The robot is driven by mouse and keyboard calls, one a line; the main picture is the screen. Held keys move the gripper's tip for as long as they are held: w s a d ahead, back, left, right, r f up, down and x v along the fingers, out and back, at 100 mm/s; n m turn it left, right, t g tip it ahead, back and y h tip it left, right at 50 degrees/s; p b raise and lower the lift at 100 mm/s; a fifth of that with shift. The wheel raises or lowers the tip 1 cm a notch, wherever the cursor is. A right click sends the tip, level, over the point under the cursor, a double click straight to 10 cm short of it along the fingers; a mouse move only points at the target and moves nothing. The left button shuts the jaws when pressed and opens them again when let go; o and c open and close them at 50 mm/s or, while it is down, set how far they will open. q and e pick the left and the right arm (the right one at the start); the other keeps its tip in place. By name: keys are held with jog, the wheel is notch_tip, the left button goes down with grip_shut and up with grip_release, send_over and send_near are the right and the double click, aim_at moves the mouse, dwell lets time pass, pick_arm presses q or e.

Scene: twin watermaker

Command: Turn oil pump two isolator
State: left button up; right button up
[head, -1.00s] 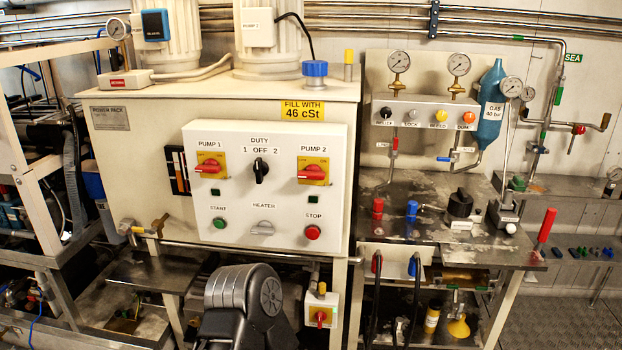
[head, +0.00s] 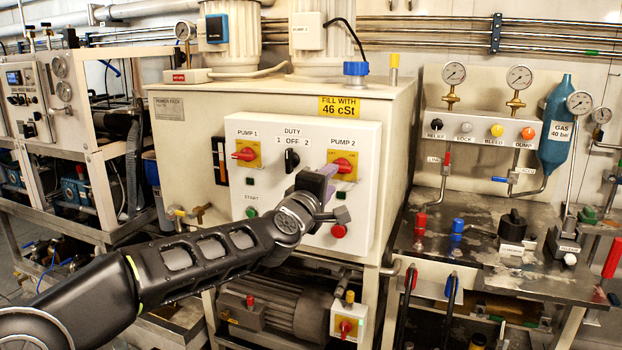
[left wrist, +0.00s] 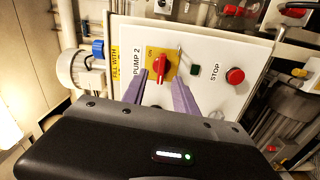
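The pump 2 isolator is a red rotary handle on a yellow plate (head: 345,160), at the upper right of the white control panel (head: 368,190). Its red handle (left wrist: 160,68) also shows in the left wrist view, beneath the "ON" mark. My left gripper (head: 326,178) is in front of the panel, just below and left of the isolator in the head view. In the left wrist view its two purple fingers (left wrist: 160,88) are apart, with the handle showing between and beyond their tips. Nothing is held. Whether a finger touches the panel I cannot tell. My right gripper is not in view.
The pump 1 isolator (head: 246,153) and the black duty switch (head: 292,160) are to the left on the panel. The red stop button (head: 339,231) and green start button (head: 252,212) sit lower. A steel bench (head: 480,258) with valves stands to the right.

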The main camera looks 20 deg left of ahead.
pick_arm(q)
jog(key=shift+a+f+n, duration=0.1)
jog(key=shift+a+n, duration=0.25)
jog(key=shift+n, duration=0.35)
jog(key=shift+d, duration=0.1)
jog(key=shift+w, duration=0.1)
jog(key=w+p, duration=0.3)
jog(key=w, duration=0.4)
jog(key=shift+w+d, duration=0.25)
jog(key=shift+w, duration=0.15)
jog(key=shift+c, duration=0.4)
